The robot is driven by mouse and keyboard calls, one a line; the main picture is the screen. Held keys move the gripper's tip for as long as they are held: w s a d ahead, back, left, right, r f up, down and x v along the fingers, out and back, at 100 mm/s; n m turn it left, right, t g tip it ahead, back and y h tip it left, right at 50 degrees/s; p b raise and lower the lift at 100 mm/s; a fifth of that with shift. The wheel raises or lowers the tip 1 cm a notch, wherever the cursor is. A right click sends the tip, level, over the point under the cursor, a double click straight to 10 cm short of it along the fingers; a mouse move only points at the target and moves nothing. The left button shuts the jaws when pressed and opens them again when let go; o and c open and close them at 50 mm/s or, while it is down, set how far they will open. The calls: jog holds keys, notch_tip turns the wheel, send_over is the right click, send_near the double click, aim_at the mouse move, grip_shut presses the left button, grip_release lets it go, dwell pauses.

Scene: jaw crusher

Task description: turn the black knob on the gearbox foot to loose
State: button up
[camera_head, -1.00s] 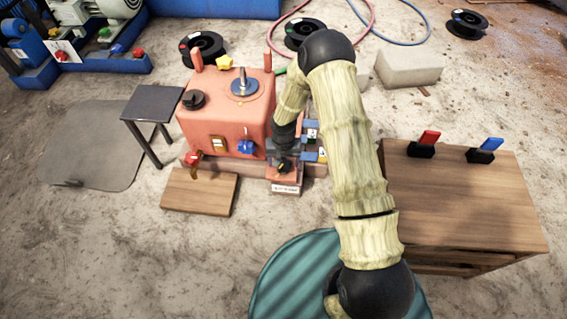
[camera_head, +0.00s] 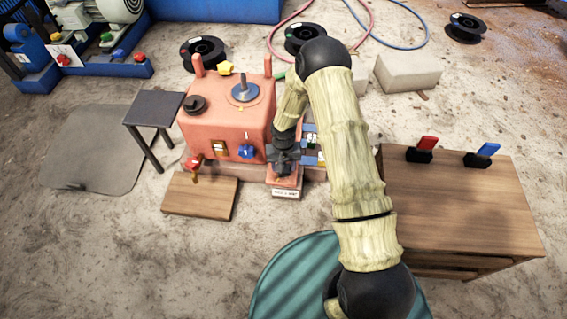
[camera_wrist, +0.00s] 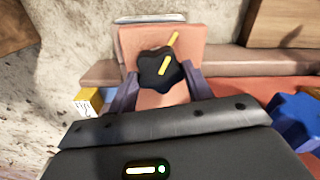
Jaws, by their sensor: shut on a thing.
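The red gearbox (camera_head: 224,122) stands on the ground left of my arm in the head view. Its foot (camera_head: 286,182) juts toward the front, with a small white label plate (camera_head: 286,194) on its front edge. In the wrist view the black lobed knob (camera_wrist: 158,68) with a yellow pointer bar sits on the red foot (camera_wrist: 165,38). The pointer slants up and to the right. My gripper (camera_wrist: 160,85) has one finger on each side of the knob and is shut on it. In the head view my gripper (camera_head: 284,160) hides the knob. The label wording is too small to read.
A blue knob (camera_head: 246,151) and a red-handled valve (camera_head: 192,164) are on the gearbox front. A wooden board (camera_head: 200,195) lies before it. A dark stool (camera_head: 152,110) stands left. A wooden crate (camera_head: 455,200) with red and blue levers stands right.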

jog(key=n+p, duration=0.2)
jog(key=p, duration=0.1)
jog(key=n+p, duration=0.1)
jog(key=shift+r+n+p, duration=0.25)
jog(key=shift+n+p, duration=0.05)
jog(key=shift+n, duration=0.1)
jog(key=n+p, duration=0.4)
jog(key=n, duration=0.1)
jog(key=n+p, duration=0.1)
jog(key=n, duration=0.2)
jog(key=n+p, duration=0.2)
jog(key=n, duration=0.1)
jog(key=shift+s+f, duration=0.15)
jog(key=n+p, duration=0.1)
jog(key=n, duration=0.4)
jog(key=shift+f+p, duration=0.1)
jog(key=shift+p, duration=0.25)
jog(key=shift+n, duration=0.3)
jog(key=o, duration=1)
jog(key=shift+a, duration=0.1)
